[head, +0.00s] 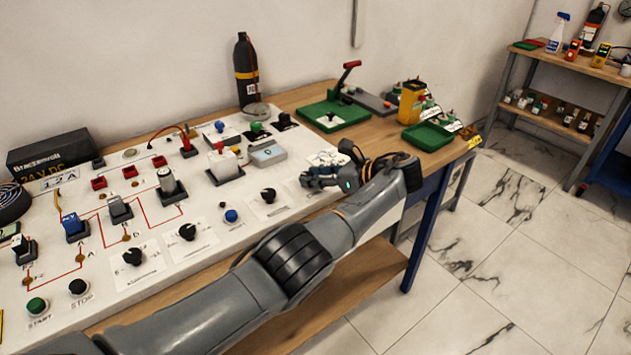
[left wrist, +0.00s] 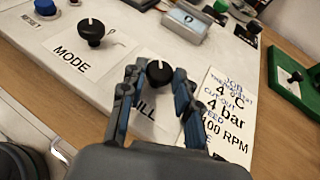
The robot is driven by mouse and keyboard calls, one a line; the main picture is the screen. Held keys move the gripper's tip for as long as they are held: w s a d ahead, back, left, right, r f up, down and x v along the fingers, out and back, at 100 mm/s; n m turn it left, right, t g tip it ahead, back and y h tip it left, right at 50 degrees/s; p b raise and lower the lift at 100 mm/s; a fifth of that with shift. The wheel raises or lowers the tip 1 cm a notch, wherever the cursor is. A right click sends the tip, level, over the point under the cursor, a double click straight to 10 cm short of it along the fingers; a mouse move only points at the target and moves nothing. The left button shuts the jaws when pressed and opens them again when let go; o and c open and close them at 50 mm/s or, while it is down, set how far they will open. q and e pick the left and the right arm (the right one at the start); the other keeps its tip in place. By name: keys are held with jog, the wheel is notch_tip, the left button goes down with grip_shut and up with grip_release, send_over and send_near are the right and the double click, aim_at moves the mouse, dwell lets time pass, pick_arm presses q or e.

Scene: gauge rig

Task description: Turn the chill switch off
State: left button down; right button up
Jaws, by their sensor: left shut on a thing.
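The chill switch is a black rotary knob (left wrist: 159,72) with a white pointer mark on a white label; only "ILL" of its lettering shows in the left wrist view. My left gripper (left wrist: 158,80) has its two fingers on either side of this knob and is shut on it. The pointer mark points roughly up in that view. In the head view my left gripper (head: 318,180) is at the right front of the white panel (head: 205,255) and hides the knob. My right gripper is not in view.
The MODE knob (left wrist: 91,31) stands left of the chill switch. A printed job card (left wrist: 228,112) lies to its right. A grey display box (head: 267,153) sits behind. A green tray (head: 428,136) and a green base with a red lever (head: 334,114) are farther right.

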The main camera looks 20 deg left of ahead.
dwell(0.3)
pick_arm(q)
jog(key=c, duration=1)
grip_release()
jog(key=shift+r, duration=0.15)
notch_tip(320, 180, up, 10)
jog(key=shift+f, duration=0.1)
